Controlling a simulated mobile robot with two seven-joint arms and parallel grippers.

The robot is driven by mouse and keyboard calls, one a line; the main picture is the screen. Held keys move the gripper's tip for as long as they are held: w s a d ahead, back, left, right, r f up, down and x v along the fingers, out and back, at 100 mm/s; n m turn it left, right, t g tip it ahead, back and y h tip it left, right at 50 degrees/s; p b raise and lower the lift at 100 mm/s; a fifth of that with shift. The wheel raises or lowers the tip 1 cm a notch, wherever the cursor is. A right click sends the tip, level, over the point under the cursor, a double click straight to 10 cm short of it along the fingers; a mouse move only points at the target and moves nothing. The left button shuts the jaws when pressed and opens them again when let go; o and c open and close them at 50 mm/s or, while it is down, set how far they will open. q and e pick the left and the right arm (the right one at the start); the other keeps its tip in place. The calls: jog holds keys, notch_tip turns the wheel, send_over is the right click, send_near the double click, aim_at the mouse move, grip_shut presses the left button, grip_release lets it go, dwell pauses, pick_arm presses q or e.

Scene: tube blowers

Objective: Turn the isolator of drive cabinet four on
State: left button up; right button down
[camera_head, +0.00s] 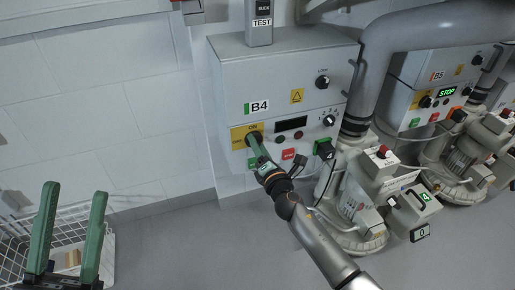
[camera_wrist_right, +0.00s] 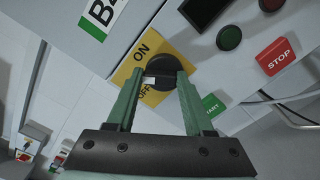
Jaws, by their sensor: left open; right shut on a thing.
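Cabinet B4 (camera_head: 232,75) is a pale grey box on the wall. Its isolator is a black rotary knob (camera_wrist_right: 163,63) on a yellow plate (camera_head: 238,132) marked ON and OFF. My right gripper (camera_head: 257,148) reaches the knob from the front. My left gripper (camera_head: 72,205) is open and empty at the lower left, away from the cabinet.
Beside the isolator are a dark display (camera_head: 291,124), a red STOP button (camera_head: 288,154) and a green START button (camera_wrist_right: 212,105). Cabinet B5 (camera_head: 405,72) stands right, its display reading STOP. Blower machines (camera_head: 355,195) stand below. A white wire basket (camera_head: 105,250) is at lower left.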

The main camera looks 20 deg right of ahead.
jog(key=shift+d+f+m+b, duration=0.1)
jog(key=shift+m+b, duration=0.05)
jog(key=shift+m, duration=1.6)
jog(key=shift+d+m+b, duration=0.1)
jog(key=shift+m+b, duration=0.05)
jog(key=shift+m, duration=1.6)
jog(key=shift+c, duration=1.4)
grip_release()
jog(key=shift+s, duration=0.1)
jog(key=s+p, duration=0.2)
jog(key=s, duration=1)
jog(key=shift+s+d, duration=0.2)
